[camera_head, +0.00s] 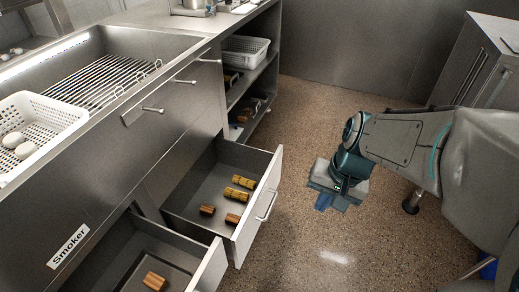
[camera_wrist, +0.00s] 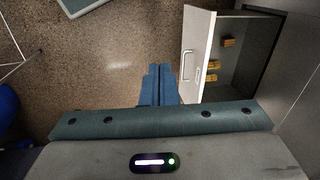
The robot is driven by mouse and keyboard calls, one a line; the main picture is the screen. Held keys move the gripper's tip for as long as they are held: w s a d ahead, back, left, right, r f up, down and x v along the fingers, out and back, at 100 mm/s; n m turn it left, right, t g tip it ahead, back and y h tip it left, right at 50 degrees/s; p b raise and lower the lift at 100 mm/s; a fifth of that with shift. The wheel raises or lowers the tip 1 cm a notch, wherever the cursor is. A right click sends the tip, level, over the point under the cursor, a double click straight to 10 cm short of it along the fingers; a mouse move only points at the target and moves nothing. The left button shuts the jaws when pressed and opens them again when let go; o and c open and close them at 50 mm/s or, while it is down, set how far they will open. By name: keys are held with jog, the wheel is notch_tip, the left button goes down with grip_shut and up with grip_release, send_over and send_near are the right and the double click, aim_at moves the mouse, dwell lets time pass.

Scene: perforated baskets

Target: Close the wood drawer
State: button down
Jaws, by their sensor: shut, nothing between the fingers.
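Two drawers stand pulled out below the metal counter in the head view. The farther drawer (camera_head: 258,214) holds several brown and yellow pieces that look like wood and corn. The nearer drawer (camera_head: 207,268) holds a brown wood-like block (camera_head: 154,281); its near part is cut off by the frame. I cannot tell which one is the wood drawer. My gripper (camera_head: 323,201), with blue fingers, is shut and empty, right of the farther drawer and apart from it. In the wrist view, the fingers (camera_wrist: 159,71) point forward beside an open drawer front (camera_wrist: 196,45) with a handle (camera_wrist: 198,76).
A perforated white basket with eggs (camera_head: 36,118) sits on the counter at left, beside a grill grate (camera_head: 101,80). Another white basket (camera_head: 245,51) is on an open shelf. A steel cabinet (camera_head: 480,65) stands at upper right. The speckled floor (camera_head: 310,125) between is mostly clear.

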jog(key=w+a+f+m+y+b, duration=0.2)
jog(key=w+f+m, duration=0.2)
jog(key=f, duration=0.2)
jog(key=w+a+f+m+y+b, duration=0.2)
jog(key=w+f+m+b, duration=0.1)
jog(key=w+f+m, duration=0.25)
jog(key=m+t+y+b, duration=0.2)
jog(key=m+b, duration=0.6)
jog(key=m, duration=0.1)
send_near(256, 202)
notch_tip(256, 202, down, 5)
jog(key=shift+w+a, duration=0.15)
jog(key=shift+a, duration=0.45)
jog(key=shift+w+a, duration=0.2)
jog(key=shift+a, duration=0.45)
jog(key=shift+w+a+b, duration=0.25)
jog(key=shift+a+b, duration=0.1)
jog(key=shift+a, duration=0.2)
jog(key=shift+w+m+t, duration=0.1)
jog(key=shift+m+t, duration=0.15)
jog(key=shift+t, duration=0.05)
